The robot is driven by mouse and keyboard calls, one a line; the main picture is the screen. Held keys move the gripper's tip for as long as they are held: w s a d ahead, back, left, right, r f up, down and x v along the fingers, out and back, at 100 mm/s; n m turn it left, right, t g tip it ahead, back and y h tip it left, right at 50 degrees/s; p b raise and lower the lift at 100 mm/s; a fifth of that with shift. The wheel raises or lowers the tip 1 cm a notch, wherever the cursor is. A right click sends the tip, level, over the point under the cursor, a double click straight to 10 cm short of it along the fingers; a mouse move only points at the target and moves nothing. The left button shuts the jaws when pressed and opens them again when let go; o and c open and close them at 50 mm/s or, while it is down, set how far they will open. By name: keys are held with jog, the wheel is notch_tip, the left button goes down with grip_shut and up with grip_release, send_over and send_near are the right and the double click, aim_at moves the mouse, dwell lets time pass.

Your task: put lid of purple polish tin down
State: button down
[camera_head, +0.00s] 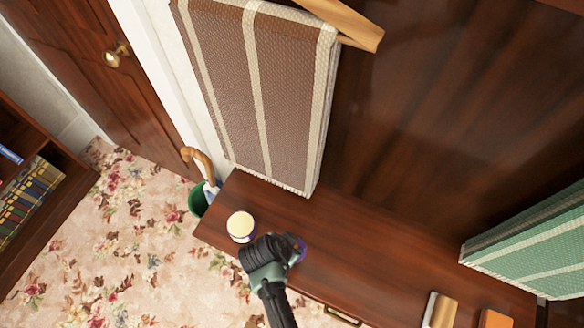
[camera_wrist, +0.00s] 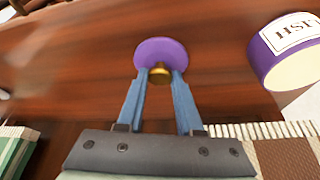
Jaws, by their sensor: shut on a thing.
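The purple lid (camera_wrist: 160,50) is a round disc with a gold knob (camera_wrist: 159,74). My gripper (camera_wrist: 159,76) is shut on the knob between its two blue-grey fingers. In the head view a thin purple edge of the lid (camera_head: 302,250) shows beside my gripper (camera_head: 293,245), which hides the rest. The polish tin (camera_head: 240,226) stands on the dark wooden top, left of my gripper, with a pale round top showing. In the wrist view the tin (camera_wrist: 262,62) is at the upper right, purple-banded with a white label. I cannot tell whether the lid touches the wood.
Bare wooden top (camera_head: 365,250) lies right of my gripper. A brown striped panel (camera_head: 225,85) stands behind, and a green striped one (camera_head: 530,250) at the right. A brush-like object (camera_head: 440,310) and an orange block (camera_head: 495,319) lie near the front right. A green bin (camera_head: 198,200) stands left.

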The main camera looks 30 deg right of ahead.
jog(key=shift+f, duration=0.2)
jog(key=c, duration=0.6)
grip_release()
jog(key=shift+o, duration=0.2)
jog(key=shift+r, duration=0.1)
